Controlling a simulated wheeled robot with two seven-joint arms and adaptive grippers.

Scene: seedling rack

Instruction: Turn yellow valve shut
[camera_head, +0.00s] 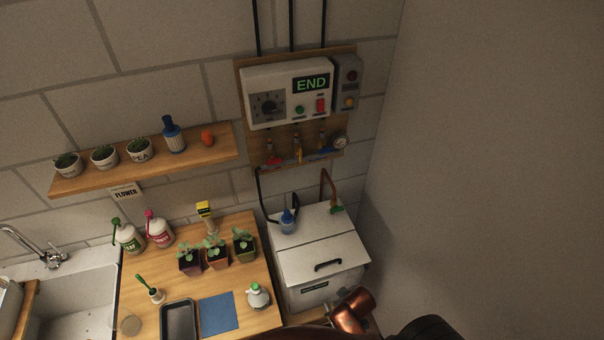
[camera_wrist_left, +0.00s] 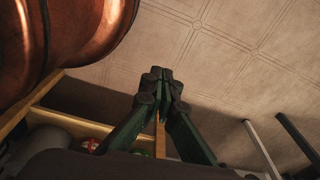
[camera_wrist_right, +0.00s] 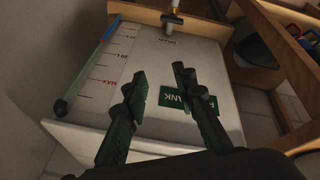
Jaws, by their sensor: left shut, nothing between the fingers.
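In the head view, a row of small valves hangs on the wooden wall board under the white control box. The yellow valve (camera_head: 298,150) is the middle one, its handle seeming to point down; it is too small to be sure of its setting. A red valve (camera_head: 274,160) is to its left and a blue one (camera_head: 323,148) to its right. Neither gripper shows in the head view. My left gripper (camera_wrist_left: 160,76) is shut and empty, its fingertips together. My right gripper (camera_wrist_right: 160,78) is open and empty, in front of the white tank (camera_wrist_right: 170,50). Neither is at the valves.
The control box (camera_head: 290,92) reads END; a gauge (camera_head: 341,142) sits at the board's right. The tank's lid (camera_head: 318,245) is below, with hoses above it. A shelf (camera_head: 150,170) with pots is left. The wooden bench (camera_head: 185,285) holds seedlings, bottles and a tray.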

